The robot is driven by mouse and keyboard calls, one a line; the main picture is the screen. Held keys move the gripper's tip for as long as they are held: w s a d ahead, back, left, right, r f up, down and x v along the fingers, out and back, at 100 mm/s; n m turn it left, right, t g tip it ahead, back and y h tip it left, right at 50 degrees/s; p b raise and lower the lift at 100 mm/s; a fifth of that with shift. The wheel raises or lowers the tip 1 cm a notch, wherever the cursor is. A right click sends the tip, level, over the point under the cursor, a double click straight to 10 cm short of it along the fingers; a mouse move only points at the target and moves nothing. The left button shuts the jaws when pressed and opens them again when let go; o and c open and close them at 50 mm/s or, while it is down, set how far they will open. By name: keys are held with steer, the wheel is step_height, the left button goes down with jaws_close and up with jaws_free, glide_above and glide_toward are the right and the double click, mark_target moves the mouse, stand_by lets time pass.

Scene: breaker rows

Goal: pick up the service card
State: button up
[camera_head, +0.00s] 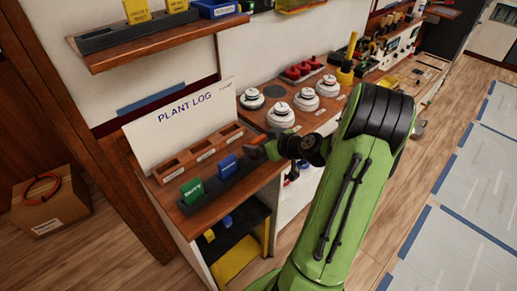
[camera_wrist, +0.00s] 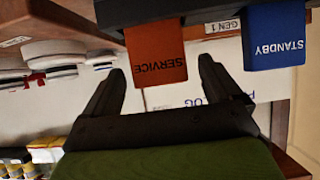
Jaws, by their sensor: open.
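The orange service card (camera_wrist: 157,50), lettered SERVICE, shows upside down in the wrist view. It stands in a dark slotted holder (camera_head: 214,189) on the wooden shelf. In the head view the card (camera_head: 256,152) is partly hidden by my gripper (camera_head: 268,150). In the wrist view my gripper (camera_wrist: 161,70) is open, with one finger to each side of the card and gaps between. A blue STANDBY card (camera_wrist: 275,40) stands beside it; it also shows in the head view (camera_head: 227,167). A green card (camera_head: 192,191) stands at the holder's other end.
A wooden slotted tray (camera_head: 198,153) and the PLANT LOG board (camera_head: 180,120) are behind the holder. Several white round knobs (camera_head: 281,116) stand on the counter to the right. An upper shelf (camera_head: 150,40) holds yellow cards and a blue bin.

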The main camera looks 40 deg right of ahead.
steer(key=shift+r, duration=0.15)
steer(key=c, duration=1.1)
